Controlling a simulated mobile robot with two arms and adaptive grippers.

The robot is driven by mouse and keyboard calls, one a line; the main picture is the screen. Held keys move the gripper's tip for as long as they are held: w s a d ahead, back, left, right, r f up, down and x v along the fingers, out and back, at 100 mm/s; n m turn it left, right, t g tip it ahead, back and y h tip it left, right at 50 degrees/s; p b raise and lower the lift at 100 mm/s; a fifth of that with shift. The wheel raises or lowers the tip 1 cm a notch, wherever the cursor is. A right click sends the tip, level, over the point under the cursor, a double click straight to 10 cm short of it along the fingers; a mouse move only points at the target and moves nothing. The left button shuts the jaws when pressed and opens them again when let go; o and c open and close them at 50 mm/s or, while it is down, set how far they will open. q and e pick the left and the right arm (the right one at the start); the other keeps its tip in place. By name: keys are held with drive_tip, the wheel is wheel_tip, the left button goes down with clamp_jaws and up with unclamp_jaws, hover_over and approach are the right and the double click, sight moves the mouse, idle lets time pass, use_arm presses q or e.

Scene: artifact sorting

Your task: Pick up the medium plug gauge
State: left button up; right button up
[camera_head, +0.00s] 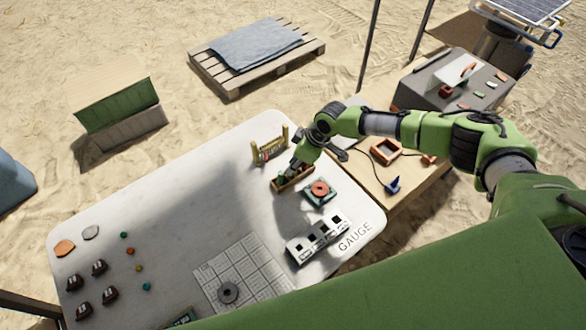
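My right arm comes in from the right, and its dark gripper (293,168) points down at a small wooden tray (305,182) on the white table. A small green piece (282,177) shows in the tray beside the gripper; I cannot tell which plug gauge, if any, it is. The fingertips are small and partly hidden, so I cannot tell whether they are open or closed on something. My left gripper is not in view.
Close to the tray are a wooden rack (270,152), a green square with an orange-red ring (320,188) and a white block with dark openings (318,239) by the "GAUGE" lettering. A grey ring (228,292) lies on a grid sheet. The table's middle (190,200) is clear.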

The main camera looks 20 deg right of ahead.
drive_tip(key=shift+f, duration=0.2)
clamp_jaws()
drive_tip(key=shift+r, duration=0.15)
